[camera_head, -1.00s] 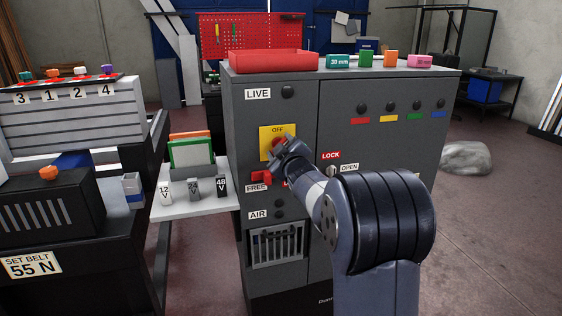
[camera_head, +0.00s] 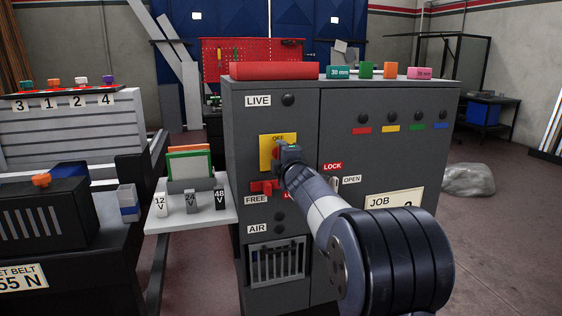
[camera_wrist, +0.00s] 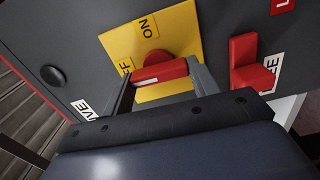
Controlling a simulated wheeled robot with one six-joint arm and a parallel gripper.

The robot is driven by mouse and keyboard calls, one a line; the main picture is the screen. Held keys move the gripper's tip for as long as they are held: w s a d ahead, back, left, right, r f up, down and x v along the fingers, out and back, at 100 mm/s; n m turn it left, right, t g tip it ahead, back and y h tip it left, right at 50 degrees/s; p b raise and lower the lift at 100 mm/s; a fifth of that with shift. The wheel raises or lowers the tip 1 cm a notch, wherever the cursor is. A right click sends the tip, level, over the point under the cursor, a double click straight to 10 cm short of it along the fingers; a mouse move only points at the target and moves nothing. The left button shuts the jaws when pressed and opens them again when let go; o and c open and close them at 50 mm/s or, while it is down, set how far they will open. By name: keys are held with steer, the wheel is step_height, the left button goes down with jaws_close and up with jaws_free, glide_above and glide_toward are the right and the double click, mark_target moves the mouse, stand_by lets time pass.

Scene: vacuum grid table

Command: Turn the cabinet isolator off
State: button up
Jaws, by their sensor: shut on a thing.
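The cabinet isolator has a yellow plate (camera_head: 266,154) on the grey cabinet's upper left, also in the wrist view (camera_wrist: 183,32), with OFF and ON labels. Its red handle (camera_wrist: 160,73) lies across between my gripper's fingers in the wrist view; a white mark shows on its end near the OFF label. My gripper (camera_wrist: 162,88) is shut on this handle, one finger at each end. In the head view my gripper (camera_head: 281,152) is at the plate and mostly hides the handle.
A red FREE/LOCK lever (camera_head: 263,187) sits just below the plate, close to my gripper in the wrist view (camera_wrist: 252,66). A dark round lamp (camera_head: 288,100) is above. A side shelf (camera_head: 190,218) with voltage blocks juts out left. A red tray (camera_head: 275,71) is on top.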

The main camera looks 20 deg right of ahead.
steer(key=shift+n, duration=0.3)
steer(key=o, duration=1)
steer(key=s+b, duration=0.1)
steer(key=s, duration=0.9)
steer(key=shift+s, duration=0.4)
steer(key=w, duration=1.1)
steer(key=shift+p, duration=0.45)
steer(key=shift+s, duration=0.2)
